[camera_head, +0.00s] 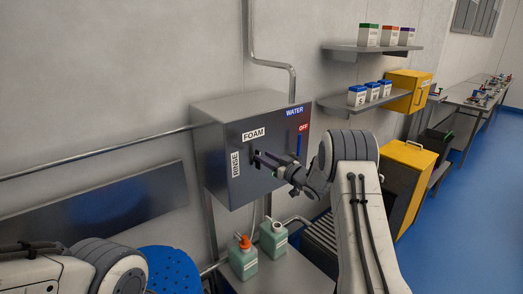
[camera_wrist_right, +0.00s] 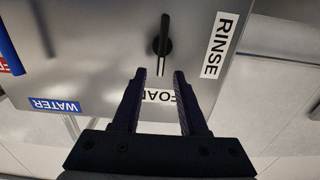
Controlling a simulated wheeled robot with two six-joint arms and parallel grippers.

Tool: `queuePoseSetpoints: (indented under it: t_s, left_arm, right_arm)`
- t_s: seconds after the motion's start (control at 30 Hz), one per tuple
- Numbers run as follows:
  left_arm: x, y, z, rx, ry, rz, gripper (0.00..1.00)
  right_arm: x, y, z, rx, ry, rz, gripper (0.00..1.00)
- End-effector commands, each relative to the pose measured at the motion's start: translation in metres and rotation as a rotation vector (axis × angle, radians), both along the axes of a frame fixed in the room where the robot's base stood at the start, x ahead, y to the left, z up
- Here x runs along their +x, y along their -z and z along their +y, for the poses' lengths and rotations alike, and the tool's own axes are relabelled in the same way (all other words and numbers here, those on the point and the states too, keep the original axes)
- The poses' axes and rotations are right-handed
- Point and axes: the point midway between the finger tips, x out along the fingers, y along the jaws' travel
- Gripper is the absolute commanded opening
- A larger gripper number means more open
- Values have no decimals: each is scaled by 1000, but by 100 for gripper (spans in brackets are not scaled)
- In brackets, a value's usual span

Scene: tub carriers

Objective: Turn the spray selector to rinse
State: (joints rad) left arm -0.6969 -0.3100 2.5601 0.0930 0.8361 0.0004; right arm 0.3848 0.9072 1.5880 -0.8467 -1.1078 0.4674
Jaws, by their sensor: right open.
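The spray selector (camera_wrist_right: 163,42) is a slim black lever on a grey metal panel (camera_head: 218,172). In the wrist view it lies along the picture's up-down line, its lower end toward the FOAM label (camera_wrist_right: 158,96). The RINSE label (camera_wrist_right: 220,45) is to its right there; in the head view RINSE (camera_head: 235,164) is left of FOAM (camera_head: 254,134). My right gripper (camera_wrist_right: 160,74) is open, its fingertips just short of the selector and to either side of its lower end. In the head view the gripper (camera_head: 259,160) largely hides the selector. My left gripper is out of view.
A blue lever (camera_head: 299,145) stands by the WATER (camera_head: 294,112) and OFF labels at the panel's right. Two green bottles (camera_head: 243,262) are on a table below. A pipe (camera_head: 95,152) runs to the box from the left. Shelves (camera_head: 365,102) hang at the right.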

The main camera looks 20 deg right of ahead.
Motion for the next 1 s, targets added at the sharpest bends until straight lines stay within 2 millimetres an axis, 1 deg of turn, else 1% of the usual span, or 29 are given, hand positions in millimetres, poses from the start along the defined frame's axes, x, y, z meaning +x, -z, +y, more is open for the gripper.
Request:
queuePoseSetpoints:
  t_s: [0.03, 0.2, 0.33, 0.57, 0.67, 0.7, 0.87, 1.0]
  left_arm:
    - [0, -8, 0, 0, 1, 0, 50]
    - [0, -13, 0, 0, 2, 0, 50]
    - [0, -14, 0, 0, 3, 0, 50]
    - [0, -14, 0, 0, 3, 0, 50]
    - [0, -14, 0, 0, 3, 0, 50]
    - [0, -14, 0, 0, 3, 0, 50]
    - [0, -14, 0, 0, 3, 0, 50]
    - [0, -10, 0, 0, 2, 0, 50]
  right_arm:
    - [8, -3, 4, 1, -2, 0, 42]
    - [24, -1, 9, 1, 0, 0, 42]
    - [28, 0, 11, 1, 1, 1, 42]
    - [28, 0, 10, 1, 1, 1, 42]
    - [28, 0, 10, 1, 2, 1, 8]
    - [28, 0, 10, 1, 2, 1, 0]
    - [28, 0, 10, 0, 2, 0, 0]
    - [28, 1, 10, -9, 2, -3, 0]
